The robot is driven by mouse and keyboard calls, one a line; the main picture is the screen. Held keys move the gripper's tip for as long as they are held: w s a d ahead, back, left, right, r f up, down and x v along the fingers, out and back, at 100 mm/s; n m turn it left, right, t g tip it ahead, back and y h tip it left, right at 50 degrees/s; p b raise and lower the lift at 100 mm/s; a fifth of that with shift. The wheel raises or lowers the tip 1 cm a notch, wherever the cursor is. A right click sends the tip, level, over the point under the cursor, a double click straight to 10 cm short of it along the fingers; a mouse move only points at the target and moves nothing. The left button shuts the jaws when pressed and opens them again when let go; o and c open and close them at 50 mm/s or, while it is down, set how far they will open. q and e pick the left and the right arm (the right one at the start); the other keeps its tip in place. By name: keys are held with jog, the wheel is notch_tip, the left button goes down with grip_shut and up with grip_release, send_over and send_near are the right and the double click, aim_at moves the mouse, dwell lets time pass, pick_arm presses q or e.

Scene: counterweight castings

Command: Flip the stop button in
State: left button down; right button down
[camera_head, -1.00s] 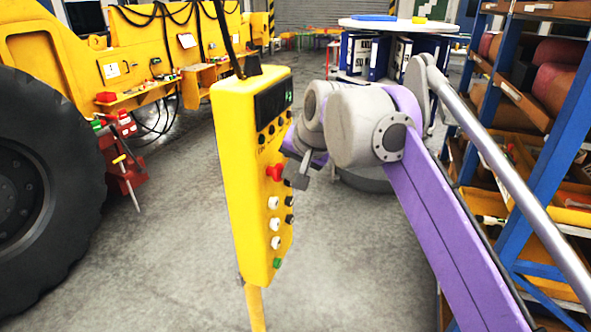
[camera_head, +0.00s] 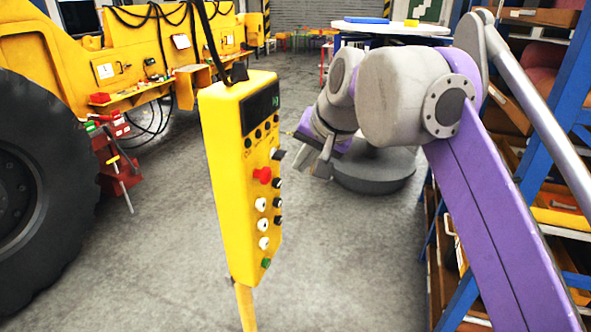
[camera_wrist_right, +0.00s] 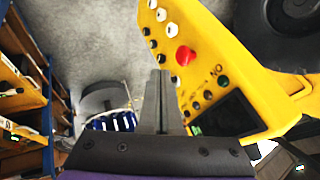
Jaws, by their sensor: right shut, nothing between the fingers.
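The yellow control box (camera_head: 235,190) hangs upright in the middle of the head view. Its red stop button (camera_head: 262,175) sits midway down the button face, and the button also shows in the right wrist view (camera_wrist_right: 185,55). I cannot tell whether it is pressed in. My right gripper (camera_head: 313,170) is to the right of the box, apart from it. In the right wrist view its two grey fingers (camera_wrist_right: 158,75) are together and empty, with the red button just beyond and right of the tips. My left gripper is not in view.
White, black and green buttons (camera_head: 265,262) and a dark display (camera_head: 260,107) surround the stop button. A blue shelf rack (camera_head: 550,150) stands close on the right. A large tyre (camera_head: 35,195) and yellow machine are at left. The floor around the box is open.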

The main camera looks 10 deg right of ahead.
jog(key=shift+d+v, duration=0.25)
jog(key=shift+v, duration=0.95)
jog(key=shift+f, duration=0.1)
jog(key=shift+f, duration=0.1)
jog(key=s+d+f+n, duration=0.1)
jog(key=s+f, duration=0.5)
jog(key=f, duration=0.7)
jog(key=s+d+f+n+g+h, duration=0.1)
jog(key=s+f+n, duration=0.2)
jog(key=s+f, duration=0.4)
jog(key=s+d+f+n+h, duration=0.1)
jog(key=s+f, duration=0.6)
jog(key=f, duration=1.1)
jog(key=shift+f+n, duration=0.4)
